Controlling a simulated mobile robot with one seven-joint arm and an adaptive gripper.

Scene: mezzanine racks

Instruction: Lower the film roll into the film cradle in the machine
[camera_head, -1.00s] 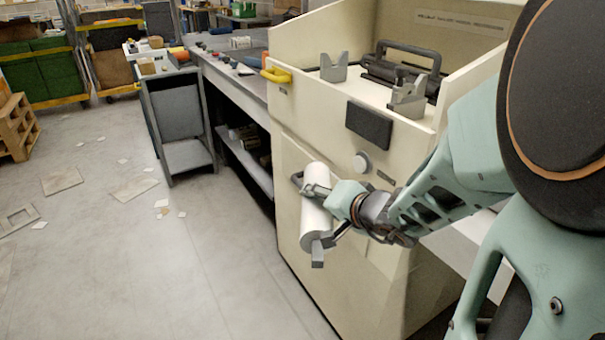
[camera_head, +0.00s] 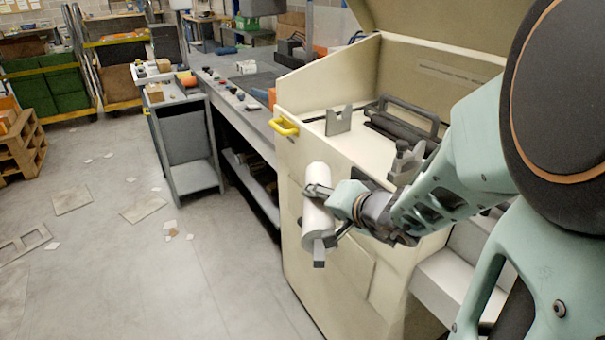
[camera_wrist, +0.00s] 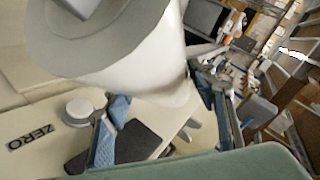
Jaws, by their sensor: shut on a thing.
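The film roll (camera_head: 317,222) is a white cylinder with a grey square core end at its bottom. My gripper (camera_head: 318,192) is shut around its middle and holds it in front of the machine's cream front panel, lower than the film cradle. In the wrist view the film roll (camera_wrist: 130,45) fills the upper middle, between the fingers of my gripper (camera_wrist: 165,120). The film cradle shows as two grey notched brackets on the machine (camera_head: 345,270), a left bracket (camera_head: 338,122) and a right bracket (camera_head: 406,162).
A yellow handle (camera_head: 284,126) sticks out at the machine's left front corner. A dark bar handle (camera_head: 408,115) stands behind the brackets. A workbench (camera_head: 228,92) and a grey cart (camera_head: 187,140) stand to the left. The floor in front is mostly clear, with scattered flat scraps.

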